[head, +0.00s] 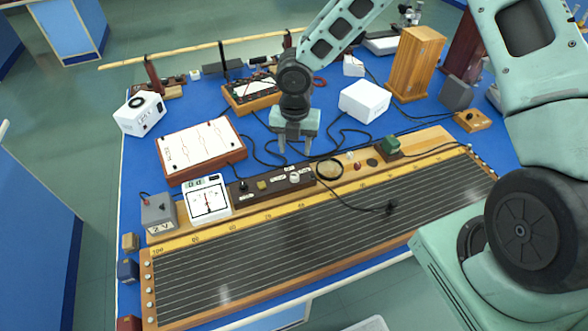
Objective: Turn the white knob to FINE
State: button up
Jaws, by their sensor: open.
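The white knob (294,177) sits near the right end of a dark brown strip panel (275,190), behind the long wire board. Small white labels are on the panel, but they are too small to read, so I cannot tell the knob's setting. My gripper (295,150) points down with its fingers apart and nothing between them. In the picture its fingertips are just above the knob, and no contact shows. A black knob (243,185) and a yellowish square piece (262,185) are on the same panel to the left.
The wire board (320,230) fills the bench front. A white meter (207,201) and grey box (158,214) stand left of the panel. A magnifier ring (330,169) and green block (388,146) lie right. Black cables cross the blue bench behind. A white box (365,100) stands further back.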

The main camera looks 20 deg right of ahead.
aim_at(295, 175)
notch_tip(295, 175, down, 11)
jog(key=shift+r+p, duration=0.15)
jog(key=shift+p, duration=0.85)
jog(key=c, duration=1)
